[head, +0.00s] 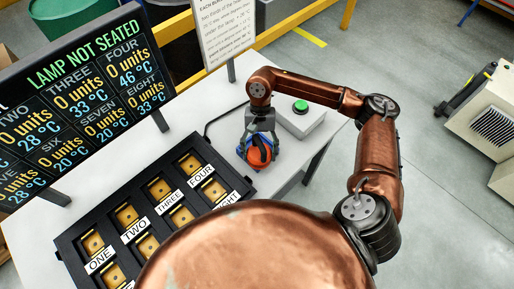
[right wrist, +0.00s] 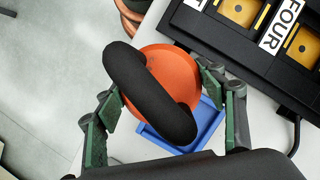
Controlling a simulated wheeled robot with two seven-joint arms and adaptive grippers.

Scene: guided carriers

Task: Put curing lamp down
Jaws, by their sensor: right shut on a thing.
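The curing lamp (head: 260,154) is an orange round body with a thick black handle. It also shows in the right wrist view (right wrist: 178,66), where the handle crosses in front of the orange body. My right gripper (head: 259,140) is shut on the lamp, with green-padded fingers on either side of it. A blue square holder (right wrist: 209,128) on the table lies behind and below the lamp, partly hidden by it. I cannot tell whether the lamp touches it. My left gripper is not in view.
A black rack (head: 70,240) with numbered yellow pockets lies left of the lamp. A display board (head: 75,100) behind reads "LAMP NOT SEATED". A grey box with a green button (head: 300,106) stands to the right. A cable runs on the white table (head: 225,105).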

